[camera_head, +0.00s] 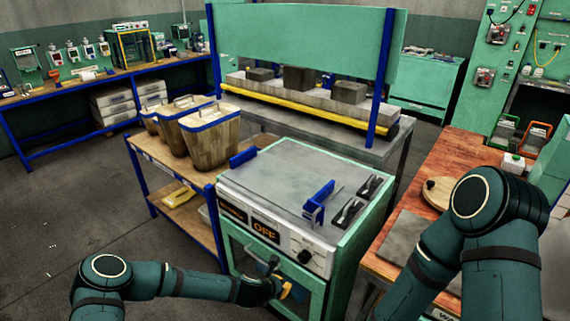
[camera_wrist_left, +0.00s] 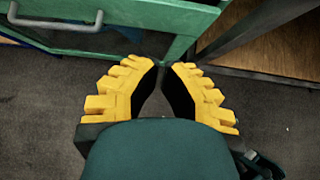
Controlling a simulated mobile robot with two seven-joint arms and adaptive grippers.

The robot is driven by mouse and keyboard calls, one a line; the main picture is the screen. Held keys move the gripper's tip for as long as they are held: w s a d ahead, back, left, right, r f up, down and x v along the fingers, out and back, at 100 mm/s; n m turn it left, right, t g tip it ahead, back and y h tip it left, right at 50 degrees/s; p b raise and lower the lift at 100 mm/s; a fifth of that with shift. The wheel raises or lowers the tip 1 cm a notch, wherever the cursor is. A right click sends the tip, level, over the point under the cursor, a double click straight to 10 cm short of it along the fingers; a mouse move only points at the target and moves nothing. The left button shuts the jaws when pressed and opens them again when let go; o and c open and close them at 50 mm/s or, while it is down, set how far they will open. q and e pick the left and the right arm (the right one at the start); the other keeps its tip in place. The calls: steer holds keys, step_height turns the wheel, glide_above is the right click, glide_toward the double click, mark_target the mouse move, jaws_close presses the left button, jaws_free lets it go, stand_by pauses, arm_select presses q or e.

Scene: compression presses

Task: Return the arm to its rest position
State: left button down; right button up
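My left arm comes in from the lower left in the head view. Its gripper (camera_head: 285,288) is in front of the green machine's front door. In the left wrist view its yellow-ribbed black fingers (camera_wrist_left: 163,72) converge with a slim gap at the tips, empty, with floor behind them. A grey door handle (camera_wrist_left: 62,24) on the green door (camera_wrist_left: 150,42) is ahead and to the left, apart from the fingers. My right arm is bent at the right of the head view, its gripper out of the picture.
The machine (camera_head: 300,180) with an OFF display stands in the middle. A cart (camera_head: 178,192) with wooden bins (camera_head: 208,145) is to its left, a wooden workbench (camera_head: 455,160) to its right. A press (camera_head: 310,85) stands behind. Floor at the lower left (camera_head: 60,220) is clear.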

arm_select(q)
steer(key=s+a+r+m+g, duration=0.1)
steer(key=s+a+r+m, duration=0.1)
steer(key=s+m, duration=0.6)
steer(key=s+a+r+m+g+y, duration=0.1)
steer(key=s+a+m+g, duration=0.1)
steer(key=s+m, duration=0.7)
steer(key=s+a+r+m+g, duration=0.2)
steer(key=s+a+m, duration=0.2)
steer(key=s+m, duration=0.4)
steer(key=shift+s+a+r+m+y, duration=0.3)
steer(key=shift+s+a+m+y, duration=0.1)
steer(key=shift+m, duration=0.4)
steer(key=shift+w, duration=0.1)
